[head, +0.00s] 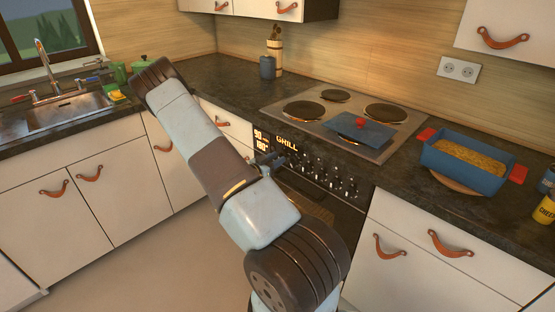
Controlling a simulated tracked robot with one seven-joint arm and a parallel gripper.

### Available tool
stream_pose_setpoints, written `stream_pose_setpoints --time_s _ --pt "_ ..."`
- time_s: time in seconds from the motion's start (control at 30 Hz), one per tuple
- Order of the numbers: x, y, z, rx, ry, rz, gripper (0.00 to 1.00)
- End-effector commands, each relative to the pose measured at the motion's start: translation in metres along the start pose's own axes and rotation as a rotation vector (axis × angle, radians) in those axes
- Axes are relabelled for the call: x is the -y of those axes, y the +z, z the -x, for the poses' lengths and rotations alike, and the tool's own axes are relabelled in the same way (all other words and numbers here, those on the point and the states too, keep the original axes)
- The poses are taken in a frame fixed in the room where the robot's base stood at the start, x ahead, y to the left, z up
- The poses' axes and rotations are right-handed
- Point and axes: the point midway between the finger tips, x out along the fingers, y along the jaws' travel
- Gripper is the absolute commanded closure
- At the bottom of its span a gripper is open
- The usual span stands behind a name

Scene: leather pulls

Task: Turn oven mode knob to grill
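The oven (318,212) is built into the counter under the hob, with a dark control panel and a row of several pale-marked knobs (335,183). The lit display (286,143) above the knobs reads "GRILL" in orange, with white figures to its left. My gripper (272,158) is a small dark shape at the left end of the panel, close to the leftmost knobs. My arm hides part of it and the lower left of the oven. I cannot tell whether its fingers touch or hold the mode knob, or which knob that is.
On the hob (292,122) lies a blue lid (361,130) with a red knob. A blue baking dish (470,160) with red handles stands on a round board at right. White cupboards (435,250) flank the oven. The sink (60,112) is at left. The floor (150,260) is clear.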

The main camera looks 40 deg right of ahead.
Motion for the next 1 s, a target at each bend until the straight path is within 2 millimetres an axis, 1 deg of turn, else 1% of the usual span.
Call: stream_pose_setpoints --time_s 0.17,0.27,0.37,0.6,0.8,0.9,1.0 --pt "0.000 0.000 0.003 0.000 0.001 0.001 0.61" --pt "0.000 0.000 0.013 0.000 -0.001 0.001 0.61" --pt "0.000 0.000 0.029 0.000 -0.001 0.002 0.61" --pt "0.001 0.001 0.077 0.001 -0.002 0.001 0.61" --pt "0.001 0.001 0.112 0.000 -0.002 0.002 0.61" --pt "0.002 0.001 0.124 0.000 -0.002 0.001 0.61" --pt "0.002 0.001 0.132 0.000 -0.001 0.001 0.61"
